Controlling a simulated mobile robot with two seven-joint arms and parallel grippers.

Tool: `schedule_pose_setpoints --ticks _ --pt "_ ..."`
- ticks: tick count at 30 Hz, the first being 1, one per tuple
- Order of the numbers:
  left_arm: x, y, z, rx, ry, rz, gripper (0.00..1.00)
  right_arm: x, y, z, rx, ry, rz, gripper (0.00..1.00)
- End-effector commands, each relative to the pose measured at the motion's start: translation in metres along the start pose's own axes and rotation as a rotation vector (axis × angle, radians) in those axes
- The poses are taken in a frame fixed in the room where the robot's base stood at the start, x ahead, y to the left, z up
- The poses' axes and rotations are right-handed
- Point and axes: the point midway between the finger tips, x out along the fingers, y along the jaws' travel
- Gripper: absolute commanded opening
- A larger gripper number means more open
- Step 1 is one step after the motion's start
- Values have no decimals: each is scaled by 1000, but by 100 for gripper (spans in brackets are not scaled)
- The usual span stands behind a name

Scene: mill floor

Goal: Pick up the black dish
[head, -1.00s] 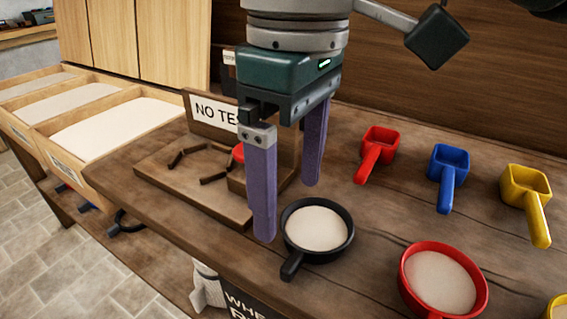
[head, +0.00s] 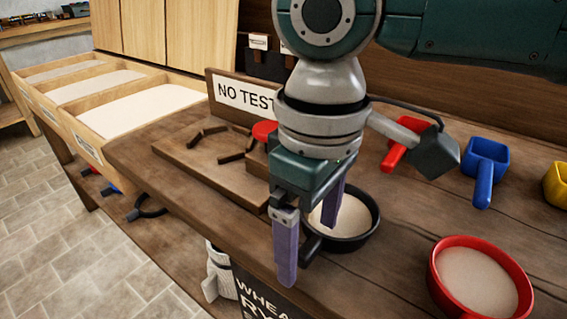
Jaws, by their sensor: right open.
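The black dish (head: 371,229) is a round pan with a short handle, filled with pale flour-like powder. It stands upright on the wooden bench, right of centre in the head view. My right gripper (head: 308,256) is open, with purple fingers pointing down at the dish's handle side. One finger is left of the handle, near the bench's front edge. The other overlaps the left part of the bowl in the picture. The gripper partly hides the dish and handle, and I cannot tell whether a finger touches. My left gripper is out of view.
A red dish (head: 437,262) of powder stands to the right. Red (head: 398,152), blue (head: 486,165) and yellow (head: 559,185) scoops lie behind. A wooden board (head: 190,157) and a "NO TEST" sign (head: 240,97) are at left. Powder-filled bins (head: 92,146) stand further left.

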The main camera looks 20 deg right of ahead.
Motion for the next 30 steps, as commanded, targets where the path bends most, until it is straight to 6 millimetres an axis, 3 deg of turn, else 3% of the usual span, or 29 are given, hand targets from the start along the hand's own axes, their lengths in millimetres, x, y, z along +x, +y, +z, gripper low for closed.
schedule_pose_setpoints --ticks 4,27,30 --pt "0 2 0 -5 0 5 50 -1 0 0 0 0 0 87" --pt "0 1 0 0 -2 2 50 -1 0 0 0 0 0 0" --pt "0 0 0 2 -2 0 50 -1 0 0 0 0 0 0"
